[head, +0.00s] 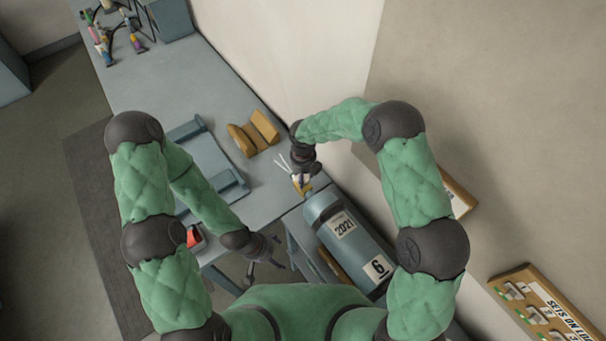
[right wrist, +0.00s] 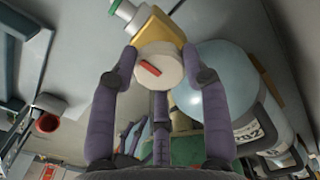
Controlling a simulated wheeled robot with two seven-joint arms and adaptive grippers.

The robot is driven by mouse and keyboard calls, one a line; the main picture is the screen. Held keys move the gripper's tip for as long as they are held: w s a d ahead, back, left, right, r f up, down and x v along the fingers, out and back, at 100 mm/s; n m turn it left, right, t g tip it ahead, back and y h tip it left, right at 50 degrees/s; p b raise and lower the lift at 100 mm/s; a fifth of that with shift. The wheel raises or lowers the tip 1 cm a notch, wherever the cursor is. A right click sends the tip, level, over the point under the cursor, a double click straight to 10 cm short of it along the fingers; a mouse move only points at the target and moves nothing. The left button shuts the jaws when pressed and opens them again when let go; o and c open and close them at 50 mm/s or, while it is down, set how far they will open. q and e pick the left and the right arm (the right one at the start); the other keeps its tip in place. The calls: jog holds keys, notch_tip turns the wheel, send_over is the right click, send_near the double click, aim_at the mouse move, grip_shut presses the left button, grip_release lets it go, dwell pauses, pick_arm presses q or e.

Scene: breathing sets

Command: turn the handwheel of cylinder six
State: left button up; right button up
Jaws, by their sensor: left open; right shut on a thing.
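Cylinder six (head: 322,208) is blue-grey, with labels reading 2021 and 6, and lies tilted beside the bench. Its brass valve (right wrist: 172,30) shows in the right wrist view, with a pale round handwheel (right wrist: 172,66) bearing a red mark. My right gripper (right wrist: 160,62) is shut on the handwheel, one finger at each side and a third below. In the head view my right gripper (head: 302,176) is at the cylinder's valve end and hides most of the handwheel. My left gripper (head: 278,262) is open and empty, low beside the bench edge, left of the cylinder.
The grey bench (head: 170,85) carries a yellow-brown angled block (head: 254,133) and a blue-grey tray-like piece (head: 228,187). A red item (head: 196,236) is near my left forearm. A wall rack (head: 548,305) is at the right.

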dwell(0.5)
jog(key=o, duration=1.2)
jog(key=shift+c, duration=0.2)
notch_tip(320, 180, up, 12)
